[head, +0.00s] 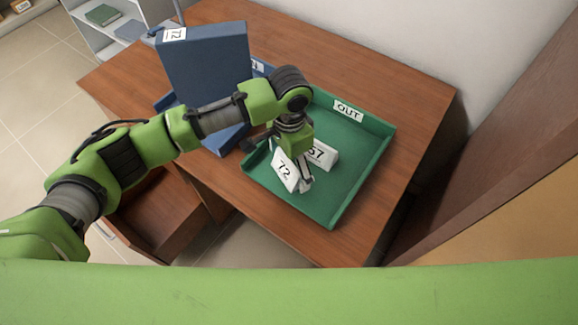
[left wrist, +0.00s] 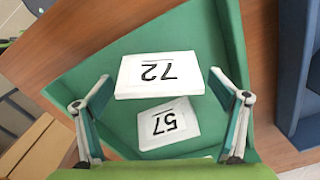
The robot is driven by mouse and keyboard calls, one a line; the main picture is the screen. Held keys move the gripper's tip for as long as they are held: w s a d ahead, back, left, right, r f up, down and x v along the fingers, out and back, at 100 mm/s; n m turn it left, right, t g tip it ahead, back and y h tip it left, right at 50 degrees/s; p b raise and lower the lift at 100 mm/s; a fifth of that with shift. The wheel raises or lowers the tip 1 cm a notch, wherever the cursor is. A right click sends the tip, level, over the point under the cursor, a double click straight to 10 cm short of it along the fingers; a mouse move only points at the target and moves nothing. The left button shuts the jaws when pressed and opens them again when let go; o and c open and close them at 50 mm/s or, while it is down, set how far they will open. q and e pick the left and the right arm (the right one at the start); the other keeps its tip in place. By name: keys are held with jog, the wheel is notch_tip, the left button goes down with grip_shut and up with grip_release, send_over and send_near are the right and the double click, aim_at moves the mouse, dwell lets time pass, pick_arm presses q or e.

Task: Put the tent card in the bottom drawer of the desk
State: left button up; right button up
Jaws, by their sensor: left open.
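A white tent card marked 72 (head: 284,170) stands in the green OUT tray (head: 345,203) on the desk (head: 390,78). My left gripper (head: 303,180) is open, low over the tray at the 72 card; finger contact is not clear. An open drawer (head: 160,213) shows at the desk's front left, partly behind my arm. My right gripper is out of view.
A blue box file labelled 72 (head: 207,65) stands on the desk behind my left arm. A blue tray (head: 223,139) sits left of the green one. A white shelf (head: 130,12) is at the back left. The desk's far right is clear.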

pick_arm(q)
jog(key=shift+f, duration=0.2)
jog(key=c, duration=1.3)
jog(key=shift+r, duration=0.1)
